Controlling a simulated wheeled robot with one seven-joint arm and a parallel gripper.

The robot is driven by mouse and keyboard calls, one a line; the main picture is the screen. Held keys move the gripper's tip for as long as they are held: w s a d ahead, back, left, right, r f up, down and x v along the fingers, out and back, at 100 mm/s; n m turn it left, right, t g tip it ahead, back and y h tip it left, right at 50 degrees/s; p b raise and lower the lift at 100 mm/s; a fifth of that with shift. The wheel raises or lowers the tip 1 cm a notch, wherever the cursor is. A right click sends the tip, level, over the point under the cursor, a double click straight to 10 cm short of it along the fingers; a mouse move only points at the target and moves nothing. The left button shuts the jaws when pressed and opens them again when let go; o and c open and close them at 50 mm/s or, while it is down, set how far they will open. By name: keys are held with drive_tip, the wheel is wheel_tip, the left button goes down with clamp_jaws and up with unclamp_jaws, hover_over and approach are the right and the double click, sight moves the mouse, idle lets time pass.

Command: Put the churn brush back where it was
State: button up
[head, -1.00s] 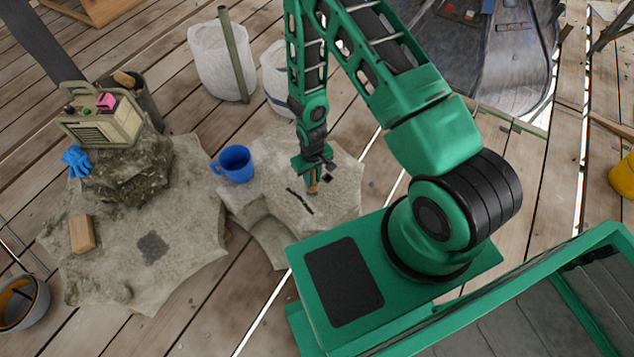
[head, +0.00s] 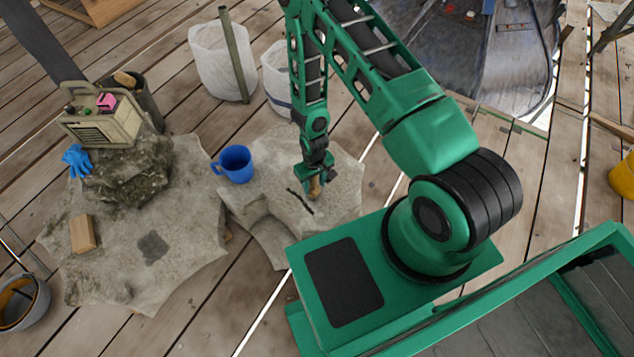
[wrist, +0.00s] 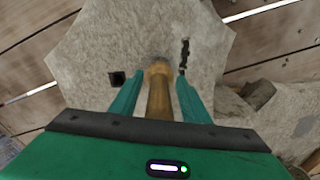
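A brown wooden rod with a thicker collar, which looks like the churn brush (wrist: 158,95), stands roughly upright on the right-hand stone slab (head: 270,150). No bristles can be made out. It also shows as a small brown piece under my arm in the head view (head: 315,188). My gripper (head: 315,183) is low over the slab. In the wrist view its fingers (wrist: 160,80) stand on either side of the rod, with stone showing in the gaps, so it is open around the rod. The rod's near end is hidden by the gripper body.
A blue mug (head: 236,165) stands on the slab left of my gripper. A dark slot (head: 299,201) and a small dark square (wrist: 117,78) are beside the rod. Further left are a radio-like box (head: 100,122), a blue glove (head: 76,158) and a wooden block (head: 82,234).

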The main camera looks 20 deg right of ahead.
wheel_tip(320, 180, up, 12)
drive_tip(key=shift+r, duration=0.15)
idle(0.7)
drive_tip(key=shift+d+r, duration=0.1)
drive_tip(key=shift+r, duration=0.05)
drive_tip(key=s+d+r+m, duration=0.1)
drive_tip(key=d+r, duration=0.4)
drive_tip(key=r, duration=0.3)
drive_tip(key=s+d+r+m+h, duration=0.1)
drive_tip(key=d+r, duration=0.3)
drive_tip(key=r, duration=0.5)
drive_tip(key=s+d+r+m, duration=0.1)
drive_tip(key=d+r+m, duration=0.1)
drive_tip(key=d+r, duration=0.45)
drive_tip(key=s+d+r+m, duration=0.1)
drive_tip(key=s+r+m, duration=0.1)
drive_tip(key=s+r, duration=0.7)
drive_tip(key=s+d+r+m+y, duration=0.1)
drive_tip(key=s+d+r+m, duration=0.1)
drive_tip(key=s+r, duration=0.7)
drive_tip(key=shift+s+r, duration=0.35)
drive_tip(key=shift+s, duration=0.55)
